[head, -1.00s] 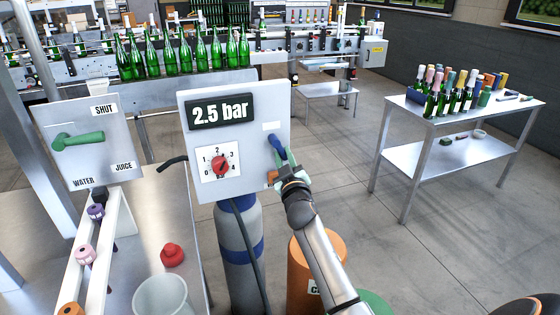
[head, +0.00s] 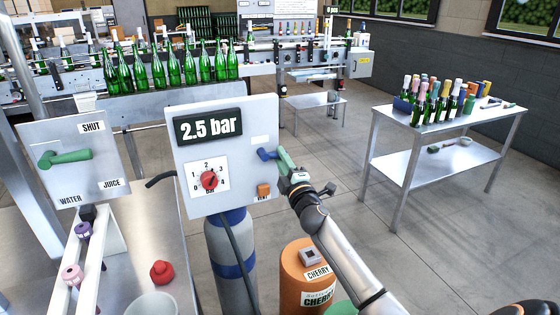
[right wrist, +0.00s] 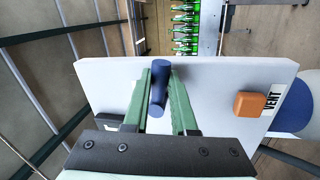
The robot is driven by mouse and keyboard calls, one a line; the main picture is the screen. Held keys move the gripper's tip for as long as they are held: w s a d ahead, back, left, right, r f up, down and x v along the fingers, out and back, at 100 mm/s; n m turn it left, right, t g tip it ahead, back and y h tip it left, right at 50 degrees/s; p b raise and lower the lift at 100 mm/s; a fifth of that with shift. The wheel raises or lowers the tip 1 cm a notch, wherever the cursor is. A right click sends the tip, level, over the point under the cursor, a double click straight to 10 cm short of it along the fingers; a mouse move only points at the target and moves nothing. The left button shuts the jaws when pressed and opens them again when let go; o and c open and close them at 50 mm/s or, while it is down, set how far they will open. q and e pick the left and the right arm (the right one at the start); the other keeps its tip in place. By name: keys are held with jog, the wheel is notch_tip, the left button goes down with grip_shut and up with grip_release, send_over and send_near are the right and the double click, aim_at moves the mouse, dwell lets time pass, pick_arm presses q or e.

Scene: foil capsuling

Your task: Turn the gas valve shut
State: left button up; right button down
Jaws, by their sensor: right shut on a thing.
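The gas valve's blue lever (head: 267,154) sits on the right part of the grey panel (head: 232,112). It lies nearly level in the head view, its outer end toward the right. My right gripper (head: 284,161) has its green fingers around that outer end. In the right wrist view the blue lever (right wrist: 158,88) stands between the two fingers of my right gripper (right wrist: 160,97), shut on it. The panel's display (head: 208,125) reads 2.5 bar, and a red pointer dial (head: 208,180) is below it. My left gripper is out of view.
An orange vent button (head: 263,190) is just below the lever. A blue-banded gas cylinder (head: 230,250) and an orange cherry drum (head: 303,275) stand beneath. A second panel with a green lever (head: 65,158) is at left. A bottle table (head: 440,122) stands right, with open floor before it.

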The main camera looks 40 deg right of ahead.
jog(key=shift+r+n+y, duration=0.3)
jog(key=shift+r+n, duration=0.15)
jog(key=shift+n, duration=0.75)
jog(key=c, duration=0.7)
grip_release()
jog(key=b+v, duration=0.1)
jog(key=v, duration=1.1)
jog(key=shift+s+f, duration=0.15)
jog(key=shift+s, duration=0.05)
